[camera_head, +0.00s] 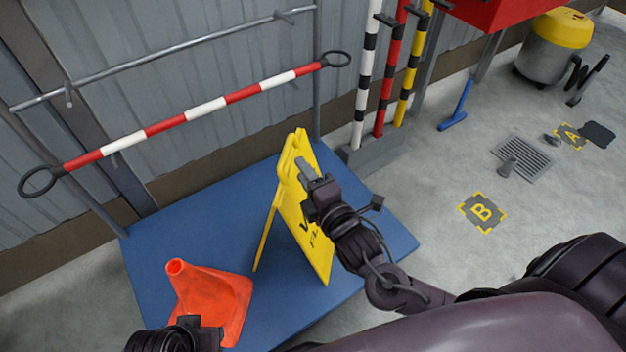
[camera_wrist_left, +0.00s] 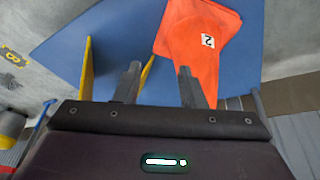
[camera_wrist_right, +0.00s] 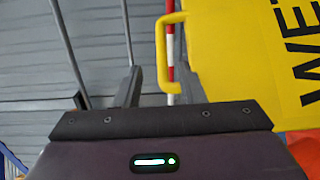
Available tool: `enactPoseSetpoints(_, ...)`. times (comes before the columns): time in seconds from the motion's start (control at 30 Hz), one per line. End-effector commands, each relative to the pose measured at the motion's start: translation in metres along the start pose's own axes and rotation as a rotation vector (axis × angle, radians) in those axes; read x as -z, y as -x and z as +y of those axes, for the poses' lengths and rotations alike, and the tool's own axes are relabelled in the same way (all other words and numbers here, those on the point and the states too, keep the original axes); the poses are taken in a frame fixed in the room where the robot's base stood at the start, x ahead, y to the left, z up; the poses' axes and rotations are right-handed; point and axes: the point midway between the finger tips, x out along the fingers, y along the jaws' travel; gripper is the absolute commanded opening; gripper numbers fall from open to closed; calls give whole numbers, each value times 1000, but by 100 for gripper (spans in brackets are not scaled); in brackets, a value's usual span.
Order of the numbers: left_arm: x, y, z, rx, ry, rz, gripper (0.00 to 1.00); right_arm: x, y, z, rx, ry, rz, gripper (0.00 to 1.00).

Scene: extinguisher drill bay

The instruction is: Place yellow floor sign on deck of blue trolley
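The yellow floor sign (camera_head: 305,215) stands upright with its legs spread on the blue trolley's deck (camera_head: 185,240). Its feet appear to touch the deck. My right gripper (camera_head: 305,178) is at the sign's upper part. In the right wrist view, the fingers (camera_wrist_right: 160,88) are apart, with the sign's yellow handle (camera_wrist_right: 163,50) near and partly between them. The sign's face (camera_wrist_right: 265,55) fills the right of that view. My left gripper (camera_wrist_left: 158,85) is open and empty, low over the deck's near edge beside the orange cone; the sign's legs (camera_wrist_left: 87,70) show there too.
The orange cone (camera_head: 215,300) stands on the deck near its front-left. A red-white bar (camera_head: 185,118) hangs along the trolley's back rail. Striped posts (camera_head: 385,75) stand behind right. Floor at right holds a drain grate (camera_head: 522,158) and marked square B (camera_head: 482,212).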

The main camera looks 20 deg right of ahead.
Motion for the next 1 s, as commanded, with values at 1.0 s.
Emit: enactPoseSetpoints(1.0, -5, 3, -6, 9, 16, -40, 36, 60, 166, -152, 1133, -1260, -719, 36)
